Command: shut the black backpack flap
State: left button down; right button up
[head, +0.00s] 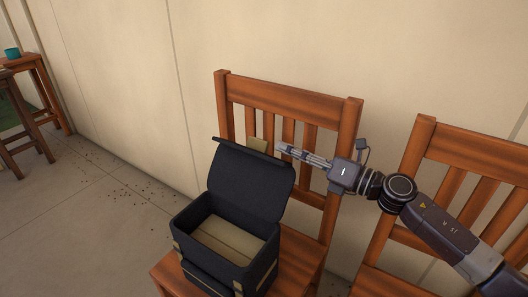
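The black backpack (205,267) sits on the seat of a wooden chair. Its flap (250,180) stands up and leans back at the rear, so the backpack is open. The tan inside bottom shows and looks empty. My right gripper (281,148) reaches in from the right, above and just right of the flap's top edge, near the chair back. Its fingers point left and look close together, but I cannot tell whether they are open or shut. Whether it touches the flap is unclear. My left gripper is not in view.
The chair (285,97) has a slatted back behind the flap. A second wooden chair (470,150) stands at the right, behind my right arm. A wall runs behind both. At the far left, a teal cup (12,53) stands on a wooden table. Small dark bits lie on the floor.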

aim_at(269, 144)
jog(key=shift+n+g, duration=0.4)
jog(key=shift+n, duration=0.4)
jog(key=x, duration=0.7)
jog(key=shift+a+r, duration=0.1)
jog(key=shift+a, duration=0.35)
grip_shut()
